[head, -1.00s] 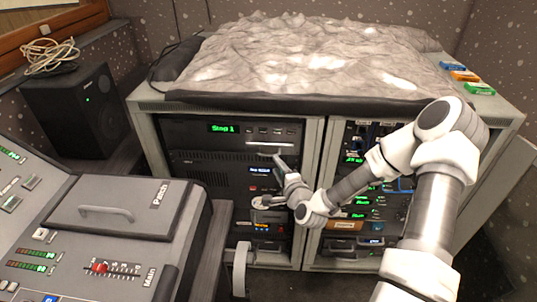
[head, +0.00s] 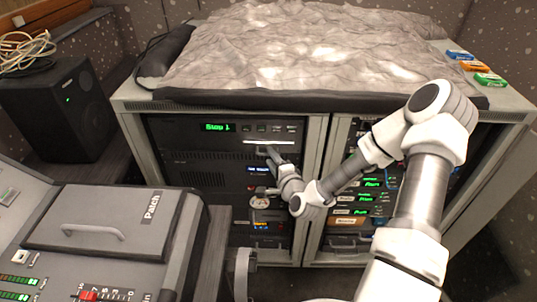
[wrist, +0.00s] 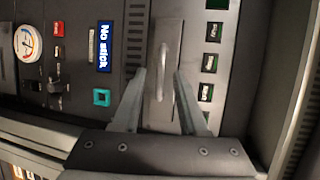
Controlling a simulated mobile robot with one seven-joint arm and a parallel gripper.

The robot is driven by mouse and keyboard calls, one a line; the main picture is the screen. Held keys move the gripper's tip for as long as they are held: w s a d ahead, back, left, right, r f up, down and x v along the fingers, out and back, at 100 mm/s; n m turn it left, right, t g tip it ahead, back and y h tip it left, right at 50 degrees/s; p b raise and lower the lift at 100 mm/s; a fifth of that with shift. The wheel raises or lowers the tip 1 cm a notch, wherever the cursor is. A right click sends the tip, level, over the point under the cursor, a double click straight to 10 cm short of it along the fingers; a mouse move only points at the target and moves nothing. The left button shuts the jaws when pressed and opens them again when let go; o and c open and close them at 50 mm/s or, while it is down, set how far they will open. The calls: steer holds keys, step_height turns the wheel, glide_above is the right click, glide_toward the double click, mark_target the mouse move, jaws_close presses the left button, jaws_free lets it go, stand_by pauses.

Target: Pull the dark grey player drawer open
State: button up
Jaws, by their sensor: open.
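The player drawer (wrist: 169,35) shows in the wrist view as a dark grey front with a pale bar handle (wrist: 161,75). My gripper (wrist: 160,78) is open, with one finger on each side of this handle. I cannot tell whether either finger touches it. In the head view the drawer (head: 268,142) is a narrow bright strip near the top of the left rack, below the green display. My gripper (head: 270,152) is just in front of it and partly hides that area. No clear gap shows around the drawer.
The left rack holds a green display (head: 217,127) and lower units with dials. A patch lid (head: 90,222) and console stand at front left. A black speaker (head: 58,110) stands at far left. A grey rocky slab (head: 300,55) covers the rack top.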

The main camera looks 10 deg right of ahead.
steer(key=shift+w, duration=0.2)
jaws_close()
stand_by(1.5)
